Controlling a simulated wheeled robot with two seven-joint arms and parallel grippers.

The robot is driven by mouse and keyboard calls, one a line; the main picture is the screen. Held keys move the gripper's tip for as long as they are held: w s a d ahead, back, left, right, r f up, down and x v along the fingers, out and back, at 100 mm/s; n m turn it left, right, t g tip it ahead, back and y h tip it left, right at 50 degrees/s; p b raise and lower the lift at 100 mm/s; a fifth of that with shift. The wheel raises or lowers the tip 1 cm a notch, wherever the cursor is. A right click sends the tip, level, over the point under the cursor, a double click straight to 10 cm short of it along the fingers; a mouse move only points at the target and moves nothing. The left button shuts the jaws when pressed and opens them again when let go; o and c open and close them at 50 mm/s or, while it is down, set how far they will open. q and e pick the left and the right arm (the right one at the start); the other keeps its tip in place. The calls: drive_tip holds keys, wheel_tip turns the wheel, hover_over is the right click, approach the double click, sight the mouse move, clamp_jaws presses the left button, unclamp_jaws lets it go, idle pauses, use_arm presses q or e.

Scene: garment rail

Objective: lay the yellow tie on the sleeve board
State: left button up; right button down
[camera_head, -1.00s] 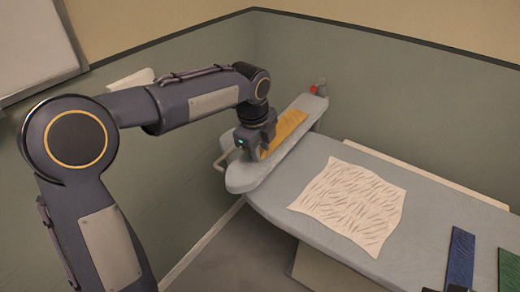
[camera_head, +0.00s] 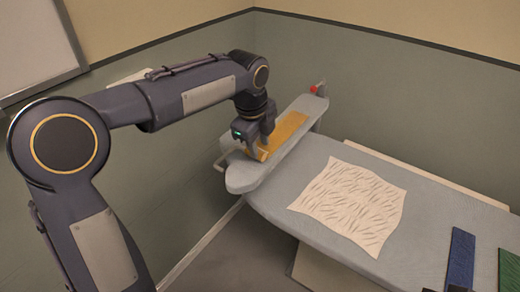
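The yellow tie (camera_head: 291,127) lies lengthwise along the grey sleeve board (camera_head: 246,179), its near end by my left gripper. My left gripper (camera_head: 257,152) points down over that near end. Its fingers look apart, with some yellow showing between them; whether they touch the tie is hard to tell. Of my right gripper, only small dark parts seem to show at the bottom edge, too little to read its state.
A cream patterned cloth (camera_head: 350,205) lies on the large grey ironing board (camera_head: 420,200). A blue strip (camera_head: 461,258) and a green strip (camera_head: 510,270) lie at its right. A small red item (camera_head: 313,89) is at the sleeve board's far end.

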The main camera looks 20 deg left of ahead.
use_arm(q)
wheel_tip(320, 180, up, 8)
drive_tip(key=s, duration=0.1)
drive_tip(key=s+a+f+n+t+h, duration=0.1)
drive_tip(key=s+a+n, duration=0.2)
drive_tip(key=s+n, duration=0.3)
drive_tip(key=s+a+f+n, duration=0.2)
drive_tip(key=s+a+n, duration=0.2)
drive_tip(key=s, duration=0.3)
drive_tip(key=s+d+f+n+t+h, duration=0.1)
drive_tip(key=s+f+n+t+h, duration=0.1)
drive_tip(key=s+f+n, duration=0.8)
drive_tip(key=s+n, duration=0.3)
drive_tip(key=shift+s+d+n+t, duration=0.2)
drive_tip(key=shift+n+t, duration=0.1)
drive_tip(key=shift+n, duration=0.1)
drive_tip(key=shift+w+d+f, duration=0.1)
drive_tip(key=shift+w, duration=0.05)
